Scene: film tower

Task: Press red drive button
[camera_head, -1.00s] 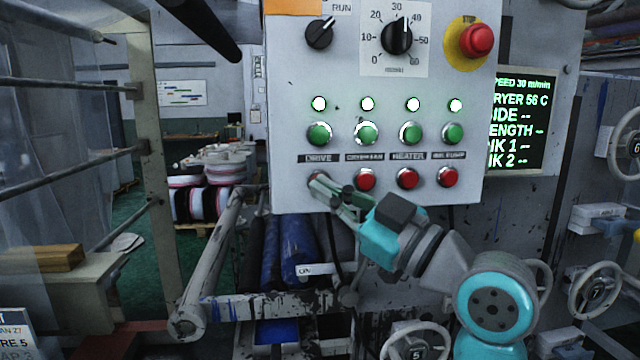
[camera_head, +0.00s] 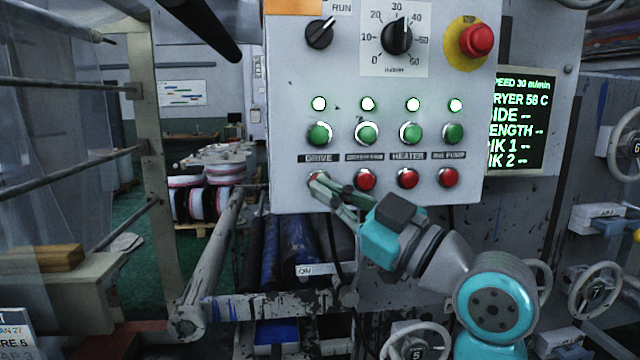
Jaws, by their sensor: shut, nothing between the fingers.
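The red drive button (camera_head: 314,178) is at the lower left of the grey control panel (camera_head: 285,100), under the DRIVE label (camera_head: 318,158). Only a small part of it shows, because my gripper (camera_head: 318,184) covers most of it. My gripper is shut and empty, its tips at the button; I cannot tell if they press or only touch it. The green drive button (camera_head: 319,134) is above the label, with a lit lamp (camera_head: 319,104) over it.
Other red buttons (camera_head: 366,180) sit right of the drive button in the same row. A red mushroom stop button (camera_head: 477,40) is at the panel's upper right. A screen (camera_head: 524,120) and handwheels (camera_head: 596,288) are to the right. A roller frame (camera_head: 155,150) stands left.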

